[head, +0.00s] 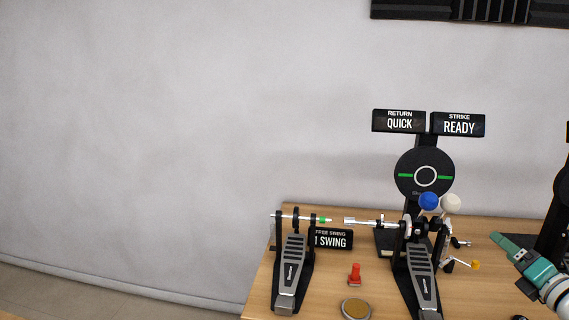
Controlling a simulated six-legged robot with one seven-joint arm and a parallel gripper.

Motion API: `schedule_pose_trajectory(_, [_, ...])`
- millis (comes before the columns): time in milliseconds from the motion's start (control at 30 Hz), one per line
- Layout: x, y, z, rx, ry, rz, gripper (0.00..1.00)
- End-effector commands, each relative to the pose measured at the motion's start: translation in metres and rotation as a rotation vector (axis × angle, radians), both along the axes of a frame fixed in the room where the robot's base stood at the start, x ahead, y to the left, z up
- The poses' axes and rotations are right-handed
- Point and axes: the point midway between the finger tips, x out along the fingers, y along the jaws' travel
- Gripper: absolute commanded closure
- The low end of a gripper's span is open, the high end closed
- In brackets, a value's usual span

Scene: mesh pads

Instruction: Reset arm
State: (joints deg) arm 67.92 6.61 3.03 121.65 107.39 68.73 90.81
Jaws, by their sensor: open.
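My gripper (503,243) is at the right edge of the head view, with teal fingers pointing up and left over the wooden table (470,295). It is open and I see nothing held in it. The white arm link behind it runs out of the frame at the lower right. The gripper appears to the right of the double pedal (418,278) and apart from it.
A second pedal (291,275) stands at the left end of the table, beside a "1 SWING" sign (332,239). A round mesh pad (425,174) with "QUICK" (399,121) and "READY" (458,125) signs stands behind. A red piece (355,273) and a round tin (355,309) lie between the pedals.

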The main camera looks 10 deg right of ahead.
Motion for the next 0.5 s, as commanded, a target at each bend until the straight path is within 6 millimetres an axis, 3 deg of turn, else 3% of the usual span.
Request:
schedule_pose_trajectory(67, [0.0,-0.001,0.001,-0.002,0.0,-0.001,0.27])
schedule_pose_trajectory(367, [0.032,0.089,-0.005,-0.304,0.128,0.234,0.27])
schedule_pose_trajectory(500, [0.039,0.144,-0.01,-0.509,0.184,0.388,0.27])
